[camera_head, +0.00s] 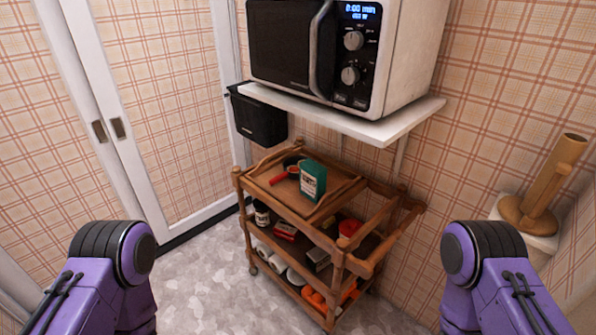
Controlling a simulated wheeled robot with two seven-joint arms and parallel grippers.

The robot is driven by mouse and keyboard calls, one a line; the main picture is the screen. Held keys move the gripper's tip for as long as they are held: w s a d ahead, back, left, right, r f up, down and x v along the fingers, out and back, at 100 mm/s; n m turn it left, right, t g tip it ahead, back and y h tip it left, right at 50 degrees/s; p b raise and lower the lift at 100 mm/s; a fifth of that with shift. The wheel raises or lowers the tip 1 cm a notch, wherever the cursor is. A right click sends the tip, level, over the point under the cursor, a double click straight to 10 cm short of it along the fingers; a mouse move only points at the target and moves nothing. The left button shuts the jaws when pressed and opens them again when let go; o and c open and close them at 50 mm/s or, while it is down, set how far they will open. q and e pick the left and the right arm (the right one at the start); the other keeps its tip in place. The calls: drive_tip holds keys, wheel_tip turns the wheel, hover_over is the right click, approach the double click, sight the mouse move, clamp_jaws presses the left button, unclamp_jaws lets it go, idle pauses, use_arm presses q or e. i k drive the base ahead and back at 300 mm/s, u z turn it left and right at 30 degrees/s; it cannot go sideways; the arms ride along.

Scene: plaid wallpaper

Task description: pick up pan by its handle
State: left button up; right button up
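A small dark pan (291,161) appears to lie on the top tray of a wooden trolley (272,196). A red-orange handle (281,178) lies by it and points toward the front left of the tray. A green box stands just to the right and hides part of that area. The pan is small in view, so its exact shape is hard to tell. Only the purple upper links of my two arms show, at the lower left and lower right. Neither gripper is in view, and nothing of mine touches the pan.
The green box (313,181) stands upright beside the handle. A white shelf (345,117) with a microwave (340,50) overhangs behind the trolley. A paper-towel holder (545,195) stands at right. The floor (205,285) in front is clear.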

sight(293, 160)
drive_tip(key=u, duration=1.45)
drive_tip(key=i, duration=1.3)
drive_tip(key=z, duration=2.45)
